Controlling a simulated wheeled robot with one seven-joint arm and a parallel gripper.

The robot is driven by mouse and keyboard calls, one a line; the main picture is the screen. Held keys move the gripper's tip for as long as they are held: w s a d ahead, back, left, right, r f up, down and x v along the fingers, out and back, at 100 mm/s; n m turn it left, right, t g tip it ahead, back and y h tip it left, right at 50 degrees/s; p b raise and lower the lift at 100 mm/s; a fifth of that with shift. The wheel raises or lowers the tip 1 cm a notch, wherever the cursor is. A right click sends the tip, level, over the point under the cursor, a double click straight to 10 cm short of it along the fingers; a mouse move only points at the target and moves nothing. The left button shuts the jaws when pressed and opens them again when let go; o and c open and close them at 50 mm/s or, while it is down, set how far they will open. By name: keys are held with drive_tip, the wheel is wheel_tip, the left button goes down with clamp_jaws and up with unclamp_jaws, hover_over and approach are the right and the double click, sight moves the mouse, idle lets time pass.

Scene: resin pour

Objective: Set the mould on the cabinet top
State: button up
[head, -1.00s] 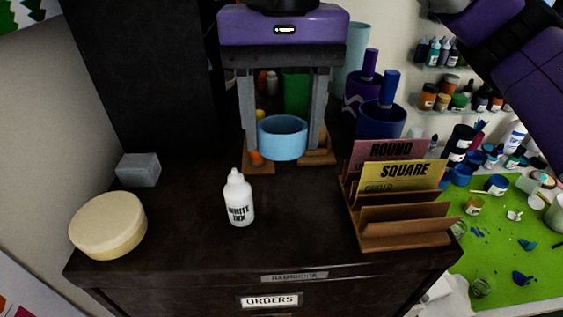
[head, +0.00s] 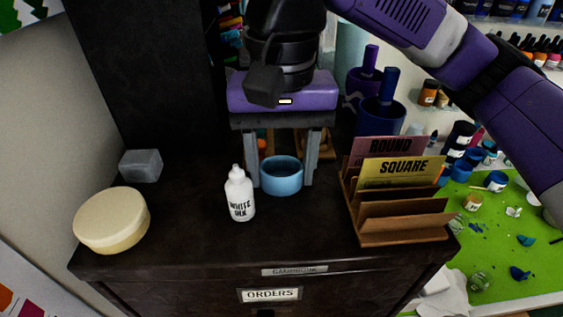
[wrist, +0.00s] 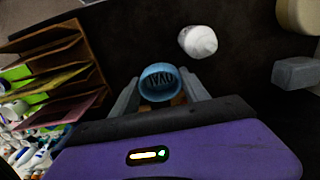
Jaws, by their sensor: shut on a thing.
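The mould (head: 282,178) is a light blue, open-topped ring-like cup. My gripper (head: 283,184) is shut on it, with one grey finger at each side. In the wrist view the mould (wrist: 160,83) sits between the fingertips, and dark upside-down lettering inside it looks like OVAL. The cabinet top (head: 300,238) is dark and lies under the mould. The mould looks upright and low over the top, just behind and right of the white ink bottle. I cannot tell whether its base touches.
The white ink bottle (head: 239,197) stands close to the left finger. A cardboard card rack (head: 400,220) is to the right. A round cream disc (head: 111,220) and grey block (head: 141,165) are at left. Blue containers (head: 380,115) stand behind. The front middle is clear.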

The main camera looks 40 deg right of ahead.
drive_tip(key=o, duration=1.4)
drive_tip(key=shift+c, duration=0.2)
wheel_tip(320, 180, up, 12)
drive_tip(key=shift+r+b, duration=0.2)
drive_tip(key=shift+b, duration=0.2)
